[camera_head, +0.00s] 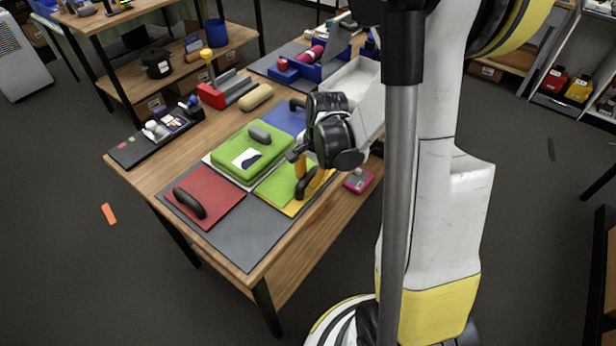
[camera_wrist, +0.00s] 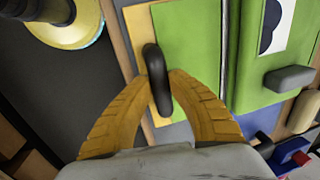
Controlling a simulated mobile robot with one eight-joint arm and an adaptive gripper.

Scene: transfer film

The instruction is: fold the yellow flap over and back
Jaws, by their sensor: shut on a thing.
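The yellow flap (camera_head: 291,208) lies on the worktable board in the head view, right of the thick green pad (camera_head: 228,166). A light green area covers much of it. In the wrist view the yellow flap (camera_wrist: 143,28) shows as a strip beside a light green panel (camera_wrist: 190,45). My gripper (camera_wrist: 158,92) has its yellow fingers shut on a dark, rounded handle (camera_wrist: 152,62) at the yellow and green border. In the head view my gripper (camera_head: 312,186) is low over the flap and hides part of it. Whether the flap is lifted, I cannot tell.
A red flap (camera_head: 212,190) with a dark handle lies to the left, a blue panel (camera_head: 285,118) behind. A dark grey mat (camera_head: 240,240) is bare at the front. A small pink device (camera_head: 358,180) sits near the right edge. Red and blue fixtures stand at the back.

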